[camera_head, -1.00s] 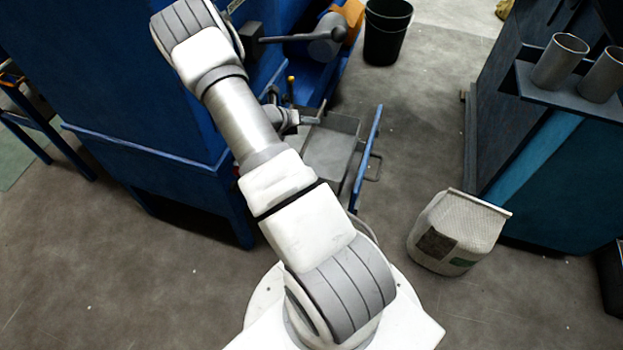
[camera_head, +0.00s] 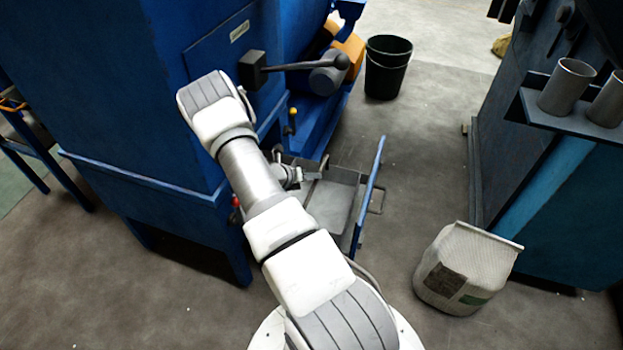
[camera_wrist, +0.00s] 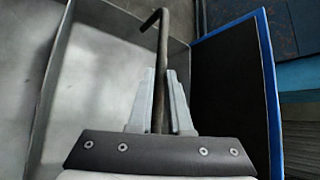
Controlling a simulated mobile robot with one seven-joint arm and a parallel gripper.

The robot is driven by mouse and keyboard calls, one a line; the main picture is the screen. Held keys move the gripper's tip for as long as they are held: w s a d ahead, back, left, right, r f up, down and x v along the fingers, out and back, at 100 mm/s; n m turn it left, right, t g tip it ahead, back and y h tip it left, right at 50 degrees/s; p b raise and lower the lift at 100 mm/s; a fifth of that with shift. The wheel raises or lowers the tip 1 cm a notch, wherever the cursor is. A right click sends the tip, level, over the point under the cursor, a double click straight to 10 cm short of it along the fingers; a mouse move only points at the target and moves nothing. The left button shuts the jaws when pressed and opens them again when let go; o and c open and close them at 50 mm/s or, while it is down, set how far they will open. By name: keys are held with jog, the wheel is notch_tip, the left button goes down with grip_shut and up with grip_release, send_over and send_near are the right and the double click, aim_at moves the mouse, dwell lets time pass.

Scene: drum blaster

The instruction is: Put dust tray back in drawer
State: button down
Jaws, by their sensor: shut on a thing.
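The dust tray (camera_head: 331,207) is a grey open metal box behind the blue front panel (camera_head: 368,194) of the pulled-out drawer. It also shows in the wrist view (camera_wrist: 95,75), where its wall runs beside the blue-edged panel (camera_wrist: 232,90). My gripper (camera_head: 294,176) is at the tray's left end in the head view, partly hidden by my arm. In the wrist view my gripper (camera_wrist: 160,100) is shut on a thin dark bent rod (camera_wrist: 162,45), which appears to be the tray's handle. Whether the tray sits fully down in the drawer cannot be told.
The blue machine (camera_head: 130,90) stands at left, with a black lever (camera_head: 310,65) above the drawer. A black bucket (camera_head: 387,68) is behind. A white bag (camera_head: 466,268) and a dark blue cabinet (camera_head: 540,180) stand at right. Bare floor lies between drawer and bag.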

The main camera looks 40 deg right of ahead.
jog(key=shift+r, duration=0.1)
jog(key=c, duration=1.3)
grip_release()
jog(key=shift+f, duration=0.2)
jog(key=o, duration=0.5)
jog(key=shift+c, duration=0.2)
jog(key=shift+r, duration=0.1)
jog(key=p+v, duration=0.3)
jog(key=v, duration=0.9)
jog(key=shift+p, duration=0.4)
